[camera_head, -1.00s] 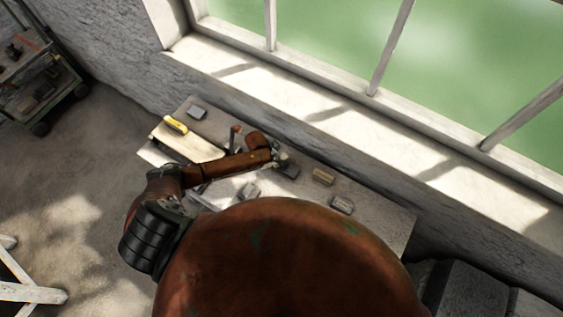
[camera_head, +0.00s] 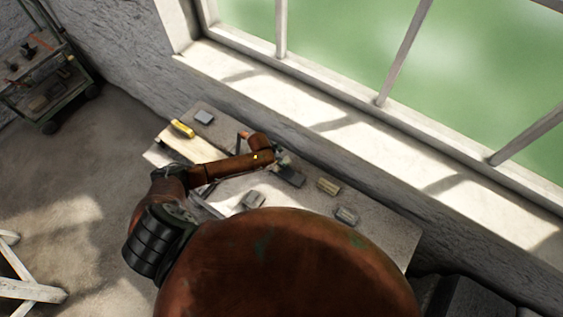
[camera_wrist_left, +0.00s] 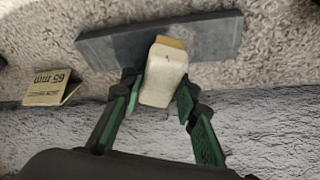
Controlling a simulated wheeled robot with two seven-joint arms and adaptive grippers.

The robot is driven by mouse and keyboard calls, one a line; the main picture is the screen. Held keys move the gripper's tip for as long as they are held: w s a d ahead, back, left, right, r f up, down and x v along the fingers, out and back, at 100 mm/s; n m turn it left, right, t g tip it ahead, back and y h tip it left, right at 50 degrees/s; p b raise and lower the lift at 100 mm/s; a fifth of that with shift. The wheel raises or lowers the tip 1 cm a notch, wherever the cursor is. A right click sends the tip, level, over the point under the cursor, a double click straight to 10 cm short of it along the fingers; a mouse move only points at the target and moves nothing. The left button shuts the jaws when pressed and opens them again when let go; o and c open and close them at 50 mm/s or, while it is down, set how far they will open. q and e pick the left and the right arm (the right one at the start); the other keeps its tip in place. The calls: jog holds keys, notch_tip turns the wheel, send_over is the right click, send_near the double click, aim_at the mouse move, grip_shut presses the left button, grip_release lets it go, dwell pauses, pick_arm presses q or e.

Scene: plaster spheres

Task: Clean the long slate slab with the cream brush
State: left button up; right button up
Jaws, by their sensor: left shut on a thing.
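The long slate slab (camera_wrist_left: 215,38) is a flat dark grey bar lying on the table; in the head view it shows partly (camera_head: 292,178), beside the end of my left arm. My left gripper (camera_wrist_left: 160,92) is shut on the cream brush (camera_wrist_left: 164,78), with a green-lined finger on each side of it. The brush's tan end lies over the middle of the slab in the wrist view; I cannot tell whether it touches. In the head view the left gripper (camera_head: 282,159) is small and the brush is hard to make out. My right gripper is not in view.
A folded card marked 65 mm (camera_wrist_left: 50,88) stands near the slab. The table (camera_head: 385,235) also bears a tan block (camera_head: 328,186), grey blocks (camera_head: 346,215) (camera_head: 253,199), a yellow-handled tool (camera_head: 182,128) and a pale board (camera_head: 180,146). A window wall runs behind.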

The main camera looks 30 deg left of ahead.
pick_arm(q)
jog(key=shift+f+b, duration=0.35)
jog(key=shift+f, duration=0.2)
jog(key=shift+s+a+r+p, duration=0.25)
jog(key=shift+s+p, duration=0.15)
jog(key=shift+p, duration=0.2)
jog(key=shift+s+a+f+p, duration=0.15)
jog(key=shift+s+a+p, duration=0.2)
jog(key=shift+s, duration=0.1)
jog(key=shift+w+d, duration=0.35)
jog(key=shift+w, duration=0.1)
jog(key=shift+w+d+f+b, duration=0.1)
jog(key=shift+w+d+b, duration=0.35)
jog(key=shift+w, duration=0.25)
jog(key=shift+w+d+b, duration=0.3)
jog(key=shift+w+d, duration=0.15)
jog(key=shift+w, duration=0.2)
jog(key=shift+s+a+p, duration=0.5)
jog(key=shift+s+p, duration=0.15)
jog(key=shift+s, duration=0.1)
jog(key=shift+s+a, duration=0.25)
jog(key=shift+s, duration=0.1)
